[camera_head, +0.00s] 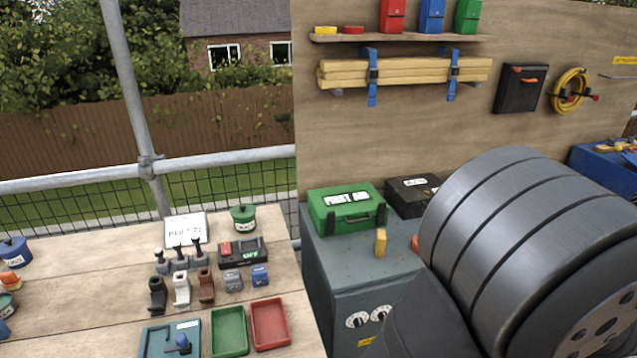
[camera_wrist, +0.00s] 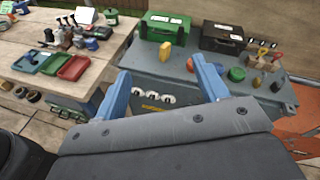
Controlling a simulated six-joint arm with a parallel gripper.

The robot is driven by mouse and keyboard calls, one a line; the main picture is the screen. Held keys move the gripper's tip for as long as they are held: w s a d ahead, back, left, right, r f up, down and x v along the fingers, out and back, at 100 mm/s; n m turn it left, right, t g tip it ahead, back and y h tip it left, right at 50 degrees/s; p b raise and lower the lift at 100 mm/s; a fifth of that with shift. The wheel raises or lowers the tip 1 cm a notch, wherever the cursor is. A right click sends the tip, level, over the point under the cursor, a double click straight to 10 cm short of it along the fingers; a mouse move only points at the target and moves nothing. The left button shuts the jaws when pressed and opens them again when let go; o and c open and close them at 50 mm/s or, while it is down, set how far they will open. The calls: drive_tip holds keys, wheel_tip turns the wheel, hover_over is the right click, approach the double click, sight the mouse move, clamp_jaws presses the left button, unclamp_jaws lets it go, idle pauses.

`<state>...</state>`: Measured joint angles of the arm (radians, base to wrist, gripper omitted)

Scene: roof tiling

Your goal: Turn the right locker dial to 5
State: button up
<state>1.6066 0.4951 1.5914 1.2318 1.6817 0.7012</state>
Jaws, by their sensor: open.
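The grey locker (camera_head: 335,270) stands right of the bench, with white round dials on its front. In the wrist view it shows three dials in a row above a yellow label (camera_wrist: 157,110). The right locker dial (camera_wrist: 168,100) is the rightmost; its pointer and numbers are too small to read. In the head view, two dials (camera_head: 380,313) show, and my arm hides the area right of them. My gripper (camera_wrist: 161,68) has two blue fingers, spread wide and empty. In the wrist view the dials appear between the fingers, apart from them.
On the locker top are a green first aid box (camera_head: 346,207), a black case (camera_head: 412,194) and a yellow block (camera_head: 380,242). The wooden bench (camera_head: 90,290) at left holds trays (camera_head: 229,331) and small tools. An orange surface (camera_wrist: 305,125) lies right of the locker.

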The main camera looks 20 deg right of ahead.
drive_tip(key=shift+c, duration=1.4)
drive_tip(key=w+d+f+n+t+h, duration=0.1)
drive_tip(key=w+d+f+t, duration=0.1)
drive_tip(key=f, duration=1.4)
drive_tip(key=w+d+f+n+t+h, duration=0.1)
drive_tip(key=w+f, duration=0.1)
drive_tip(key=f, duration=1.3)
drive_tip(key=a+f+h, duration=0.1)
drive_tip(key=a+f, duration=0.1)
drive_tip(key=f, duration=0.5)
drive_tip(key=a+f+h, duration=0.1)
drive_tip(key=a+f, duration=0.2)
drive_tip(key=f, duration=0.3)
drive_tip(key=w+d, duration=0.1)
drive_tip(key=w, duration=1.7)
drive_tip(key=shift+d+f, duration=0.15)
drive_tip(key=c, duration=1)
